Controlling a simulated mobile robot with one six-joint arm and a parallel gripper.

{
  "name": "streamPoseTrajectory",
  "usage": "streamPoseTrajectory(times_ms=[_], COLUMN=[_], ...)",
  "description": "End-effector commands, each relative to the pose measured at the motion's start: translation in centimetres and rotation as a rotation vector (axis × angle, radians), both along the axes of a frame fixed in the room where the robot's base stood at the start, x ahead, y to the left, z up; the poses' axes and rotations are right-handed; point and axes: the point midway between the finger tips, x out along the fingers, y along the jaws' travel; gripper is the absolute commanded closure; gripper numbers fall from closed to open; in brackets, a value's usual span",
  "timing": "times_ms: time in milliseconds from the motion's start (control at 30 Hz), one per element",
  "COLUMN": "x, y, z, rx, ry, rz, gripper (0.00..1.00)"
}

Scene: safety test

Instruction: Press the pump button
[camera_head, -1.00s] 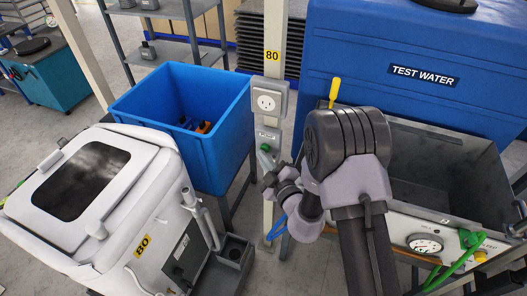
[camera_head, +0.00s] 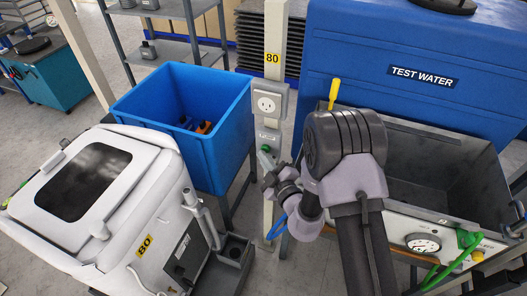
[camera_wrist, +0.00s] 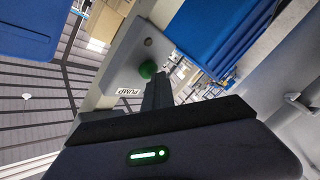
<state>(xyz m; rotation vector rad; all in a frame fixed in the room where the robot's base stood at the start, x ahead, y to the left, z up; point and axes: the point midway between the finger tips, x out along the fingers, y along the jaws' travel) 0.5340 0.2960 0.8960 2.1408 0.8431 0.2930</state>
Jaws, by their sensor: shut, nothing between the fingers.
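The pump button is a round green knob (camera_wrist: 148,70) on a grey box (camera_wrist: 128,60) labelled PUMP in the wrist view. My gripper (camera_wrist: 158,78) is shut and empty. Its fingertips are right beside the button in the wrist view; I cannot tell whether they touch it. In the head view my gripper (camera_head: 264,158) is at the front of the post, partly hidden by my wrist.
A blue bin (camera_head: 188,113) and a white cabinet with a dark window (camera_head: 85,180) stand to the left. A large blue TEST WATER tank (camera_head: 410,50) and a grey open trough (camera_head: 440,165) with a gauge stand to the right. The post (camera_head: 274,35) rises between them.

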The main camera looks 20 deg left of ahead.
Motion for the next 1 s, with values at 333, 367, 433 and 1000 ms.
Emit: streamPoseTrajectory(times_ms=[333,367,433,1000], x=[-2.4,-2.8,-3.9,-6.0], y=[0.2,0.2,0.4,0.5], z=[-0.1,-0.1,-0.1,-0.1], rx=[0.0,0.0,0.0,0.0], ry=[0.003,0.003,0.003,0.001], rz=[0.0,0.0,0.002,0.001], gripper=[1.0,1.0,1.0,1.0])
